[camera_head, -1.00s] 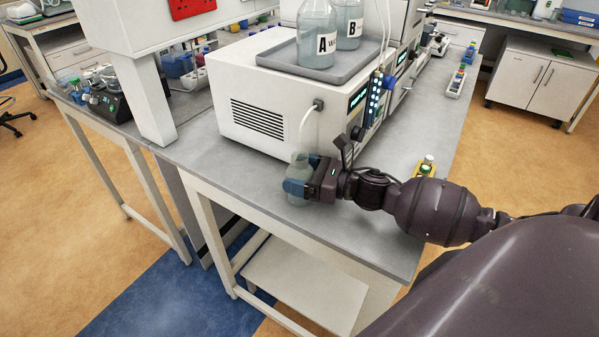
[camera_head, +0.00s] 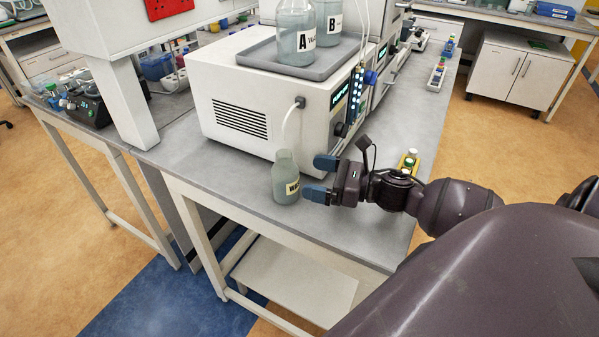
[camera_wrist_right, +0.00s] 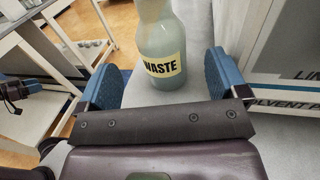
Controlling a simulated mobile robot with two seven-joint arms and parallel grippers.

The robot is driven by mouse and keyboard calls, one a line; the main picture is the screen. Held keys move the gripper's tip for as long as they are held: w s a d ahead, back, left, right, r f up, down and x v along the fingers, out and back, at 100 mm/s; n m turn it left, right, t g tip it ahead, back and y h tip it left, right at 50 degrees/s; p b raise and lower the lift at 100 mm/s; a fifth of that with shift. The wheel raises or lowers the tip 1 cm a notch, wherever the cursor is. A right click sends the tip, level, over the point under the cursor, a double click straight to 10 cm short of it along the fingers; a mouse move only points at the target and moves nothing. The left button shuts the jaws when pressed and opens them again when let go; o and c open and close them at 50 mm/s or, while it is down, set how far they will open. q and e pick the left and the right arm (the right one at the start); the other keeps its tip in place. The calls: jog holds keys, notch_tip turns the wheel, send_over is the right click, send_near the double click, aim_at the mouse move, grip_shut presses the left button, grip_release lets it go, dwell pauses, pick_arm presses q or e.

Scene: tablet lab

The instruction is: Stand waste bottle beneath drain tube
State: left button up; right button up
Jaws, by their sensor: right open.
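The waste bottle (camera_head: 286,178), a translucent grey-green bottle with a pale WASTE label, stands upright on the bench near its front edge. The white drain tube (camera_head: 289,122) curves down from a fitting on the side of the white instrument, and its lower end is at the bottle's mouth; whether it enters the neck I cannot tell. My right gripper (camera_head: 318,178) is open just right of the bottle, fingers pointing at it and apart from it. In the right wrist view the bottle (camera_wrist_right: 163,55) stands ahead, between and beyond the blue fingertips (camera_wrist_right: 160,80).
The white instrument (camera_head: 245,105) stands behind the bottle, with a grey tray (camera_head: 268,57) on top holding bottles A (camera_head: 296,35) and B (camera_head: 329,22). A small yellow rack (camera_head: 408,162) with vials is on the bench right of my gripper. The bench front (camera_head: 235,190) is clear.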

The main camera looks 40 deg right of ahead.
pick_arm(q)
jog(key=shift+s+f, duration=0.25)
jog(key=shift+f, duration=0.05)
pick_arm(e)
jog(key=shift+v, duration=2.2)
pick_arm(q)
jog(key=shift+w+r, duration=0.1)
jog(key=shift+w, duration=0.1)
